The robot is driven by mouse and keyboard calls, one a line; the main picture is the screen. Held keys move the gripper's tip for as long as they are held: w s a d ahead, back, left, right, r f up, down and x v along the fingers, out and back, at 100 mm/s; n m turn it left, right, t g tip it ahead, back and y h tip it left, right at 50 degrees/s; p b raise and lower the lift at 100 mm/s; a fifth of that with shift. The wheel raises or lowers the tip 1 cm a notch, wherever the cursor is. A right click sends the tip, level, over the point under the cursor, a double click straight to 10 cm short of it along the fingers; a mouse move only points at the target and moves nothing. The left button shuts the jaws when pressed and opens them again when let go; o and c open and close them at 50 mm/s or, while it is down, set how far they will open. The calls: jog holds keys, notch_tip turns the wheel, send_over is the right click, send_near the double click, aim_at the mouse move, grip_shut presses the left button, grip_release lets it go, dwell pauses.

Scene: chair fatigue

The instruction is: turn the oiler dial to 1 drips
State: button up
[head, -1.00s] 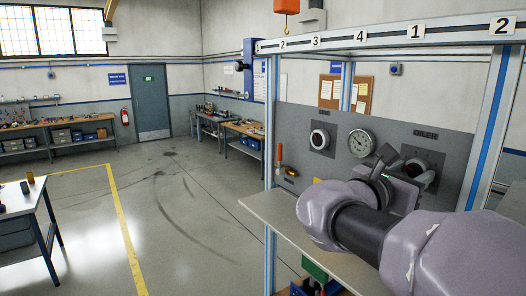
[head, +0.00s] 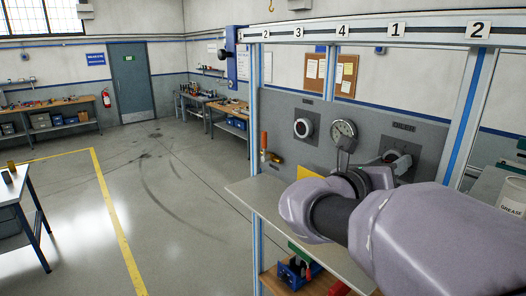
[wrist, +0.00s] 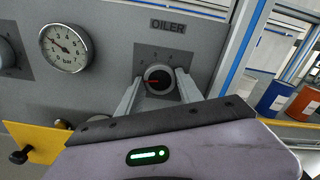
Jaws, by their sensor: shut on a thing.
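The oiler dial (wrist: 158,77) is a round dark knob with a pale rim and a red pointer line. It sits on a grey panel below the OILER label (wrist: 168,27). In the wrist view the red line points left; the small scale marks around it are too faint to read surely. My gripper (wrist: 160,84) is shut on the dial, one finger at its left side and one at its right. In the head view the dial (head: 398,157) shows partly, behind my gripper and wrist.
A pressure gauge (wrist: 65,47) is left of the dial, with another round knob (head: 303,128) further left. A yellow plate (wrist: 38,141) sits low on the panel. A shelf (head: 262,196) runs below, and frame posts (head: 466,110) stand at the right.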

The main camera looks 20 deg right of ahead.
jog(key=o, duration=1.4)
jog(key=v, duration=1.7)
jog(key=shift+a+b, duration=0.25)
jog(key=shift+b, duration=0.2)
jog(key=shift+s, duration=0.1)
